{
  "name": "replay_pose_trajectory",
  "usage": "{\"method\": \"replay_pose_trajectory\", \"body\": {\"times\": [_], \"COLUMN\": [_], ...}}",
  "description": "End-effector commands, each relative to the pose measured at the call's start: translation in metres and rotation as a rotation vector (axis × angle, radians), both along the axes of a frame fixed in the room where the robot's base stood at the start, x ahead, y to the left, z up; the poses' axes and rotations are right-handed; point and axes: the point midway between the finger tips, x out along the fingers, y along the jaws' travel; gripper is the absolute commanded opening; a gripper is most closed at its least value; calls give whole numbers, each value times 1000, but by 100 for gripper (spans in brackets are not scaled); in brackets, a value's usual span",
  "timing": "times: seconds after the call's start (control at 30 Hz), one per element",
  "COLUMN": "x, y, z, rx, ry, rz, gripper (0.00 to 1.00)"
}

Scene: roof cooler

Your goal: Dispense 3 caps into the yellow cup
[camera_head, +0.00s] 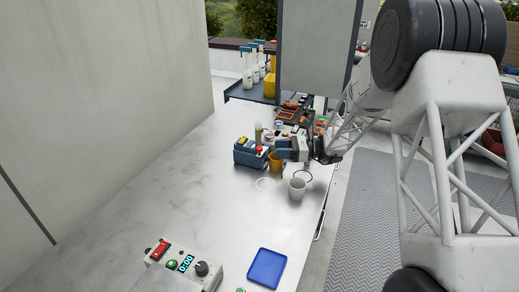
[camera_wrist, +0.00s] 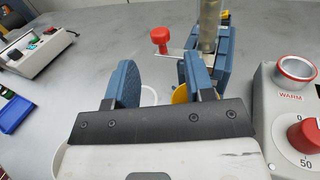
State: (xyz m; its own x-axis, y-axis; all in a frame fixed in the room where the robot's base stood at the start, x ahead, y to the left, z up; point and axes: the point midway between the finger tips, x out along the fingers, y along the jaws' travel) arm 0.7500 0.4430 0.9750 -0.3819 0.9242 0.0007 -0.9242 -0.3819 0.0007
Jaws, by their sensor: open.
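The cap dispenser stands on the steel table in the wrist view. It has a clear upright tube (camera_wrist: 208,25), a blue body and a lever with a red knob (camera_wrist: 160,37). In the head view its tube (camera_head: 258,132) rises behind a blue box. The yellow cup (camera_head: 276,163) stands close to the box, below my gripper (camera_head: 281,148). In the wrist view only a yellow sliver (camera_wrist: 180,95) shows beside the right finger. My gripper (camera_wrist: 160,76) is open, with nothing between its blue fingers, and the red knob lies beyond the gap. The cup's inside is hidden.
A dial device marked WARM (camera_wrist: 290,98) is close at right in the wrist view. The left table is clear.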

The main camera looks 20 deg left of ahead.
Motion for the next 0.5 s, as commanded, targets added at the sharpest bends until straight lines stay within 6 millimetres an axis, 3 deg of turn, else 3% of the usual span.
{"method": "replay_pose_trajectory", "body": {"times": [0.27, 0.5], "x": [-3, -12], "y": [7, 29], "z": [0, 0], "rx": [-1, 0], "ry": [-1, -1], "rz": [1, 2], "gripper": [49, 49]}}
